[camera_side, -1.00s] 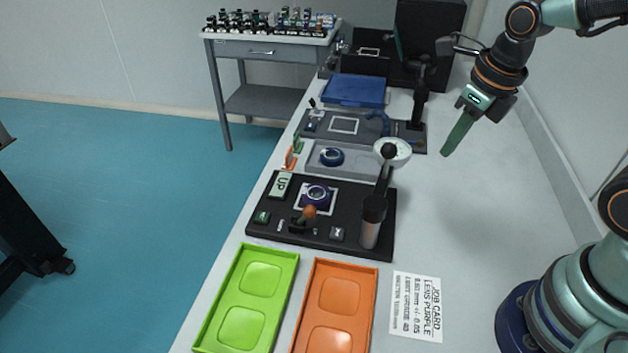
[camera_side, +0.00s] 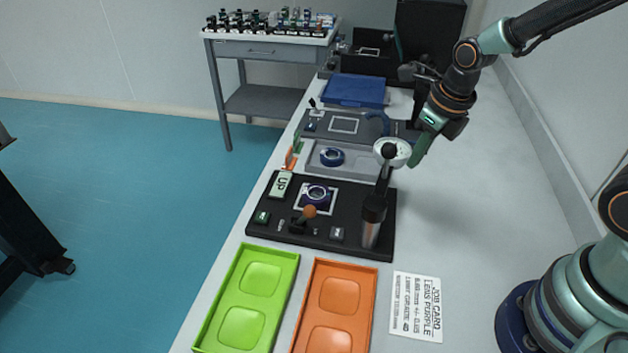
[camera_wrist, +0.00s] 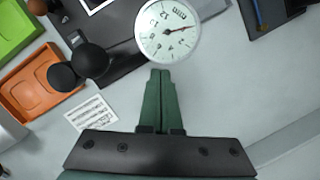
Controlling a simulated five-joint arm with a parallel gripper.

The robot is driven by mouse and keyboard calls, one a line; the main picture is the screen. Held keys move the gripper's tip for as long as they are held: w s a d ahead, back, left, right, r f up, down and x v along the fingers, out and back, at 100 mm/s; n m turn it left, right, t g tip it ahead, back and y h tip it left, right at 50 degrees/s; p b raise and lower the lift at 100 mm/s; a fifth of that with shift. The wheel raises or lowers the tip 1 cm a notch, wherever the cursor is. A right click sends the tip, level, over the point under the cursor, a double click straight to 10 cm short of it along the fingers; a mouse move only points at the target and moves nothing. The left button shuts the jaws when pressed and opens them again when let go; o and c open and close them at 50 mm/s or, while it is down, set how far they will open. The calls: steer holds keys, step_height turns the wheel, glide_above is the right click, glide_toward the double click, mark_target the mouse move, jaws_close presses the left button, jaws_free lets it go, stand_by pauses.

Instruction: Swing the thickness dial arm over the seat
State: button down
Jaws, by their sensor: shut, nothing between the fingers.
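The thickness dial (camera_side: 397,147) has a round white face and stands over the right end of a grey plate (camera_side: 352,171). Its face and needle show clearly in the wrist view (camera_wrist: 166,38). A dark blue ring (camera_side: 331,156), possibly the seat, sits on that plate, left of the dial. My gripper (camera_side: 418,157) has green fingers, shut and empty, just right of the dial. In the wrist view the fingertips (camera_wrist: 161,73) point at the dial's lower edge; I cannot tell whether they touch it.
A black station (camera_side: 350,240) in front carries a purple lens (camera_side: 317,193), an UP sign and a tall dark post (camera_side: 371,225). Green (camera_side: 262,270) and orange (camera_side: 338,290) trays and a job card (camera_side: 416,305) lie nearer. The table right of the dial is clear.

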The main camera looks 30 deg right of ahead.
mark_target(400, 155)
stand_by(0.3)
steer(key=shift+w+a+n, duration=0.15)
steer(key=shift+w+n, duration=0.25)
steer(key=shift+w, duration=0.1)
steer(key=shift+w+a+n, duration=0.15)
steer(key=shift+w+n, duration=0.15)
steer(key=shift+n, duration=0.1)
steer(key=shift+w+a, duration=0.25)
steer(key=shift+w, duration=0.35)
steer(key=w+a+n, duration=0.3)
steer(key=w+a, duration=0.3)
steer(key=a, duration=0.2)
steer(key=shift+w+a+y, duration=0.25)
steer(key=shift+a+y, duration=0.05)
